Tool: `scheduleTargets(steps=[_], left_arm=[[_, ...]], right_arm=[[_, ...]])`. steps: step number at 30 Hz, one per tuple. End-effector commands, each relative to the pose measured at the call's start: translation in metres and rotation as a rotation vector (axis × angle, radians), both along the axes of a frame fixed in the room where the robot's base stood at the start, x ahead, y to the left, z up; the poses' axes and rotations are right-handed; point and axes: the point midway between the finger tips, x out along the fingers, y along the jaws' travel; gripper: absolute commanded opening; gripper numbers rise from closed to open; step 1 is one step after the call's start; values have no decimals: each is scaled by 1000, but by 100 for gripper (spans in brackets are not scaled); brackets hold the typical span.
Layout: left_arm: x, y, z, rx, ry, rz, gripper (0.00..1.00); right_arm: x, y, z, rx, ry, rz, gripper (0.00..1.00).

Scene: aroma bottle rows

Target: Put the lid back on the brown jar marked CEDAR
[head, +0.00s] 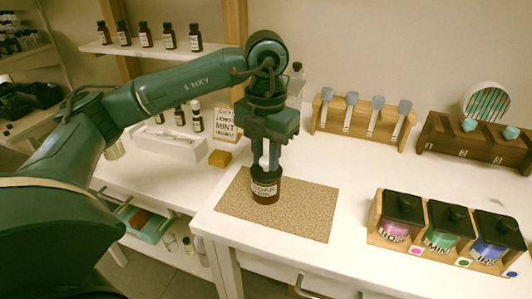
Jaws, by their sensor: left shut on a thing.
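The brown jar marked CEDAR (266,188) stands upright on the cork mat (305,212) on the white table. My left gripper (266,166) points straight down over the jar. Its fingers are shut on the lid, a small pale part of which shows between them right at the jar's mouth. The fingers hide most of the lid and the jar's rim, so I cannot tell whether the lid is seated or just above. My right gripper is not in view.
A wooden holder with black-lidded jars (443,242) stands at the front right. A dark wooden rack (470,148) and a rack of pale-topped sticks (360,125) are behind. A yellow block (220,158) and a MINT card (226,125) are left of the mat.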

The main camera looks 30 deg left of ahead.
Motion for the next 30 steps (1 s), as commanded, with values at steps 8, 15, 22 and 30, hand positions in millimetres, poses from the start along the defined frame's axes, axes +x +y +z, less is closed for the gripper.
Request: scheduleTargets(steps=[8, 15, 22, 30], left_arm=[[0, 0, 0, 0, 0, 0, 2], [0, 0, -3, -1, -1, 0, 2], [0, 0, -3, -1, -1, 0, 2], [0, 0, -3, -1, 0, 0, 2]], right_arm=[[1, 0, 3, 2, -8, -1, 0], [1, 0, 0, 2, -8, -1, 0], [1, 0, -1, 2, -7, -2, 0], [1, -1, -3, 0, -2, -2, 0]])
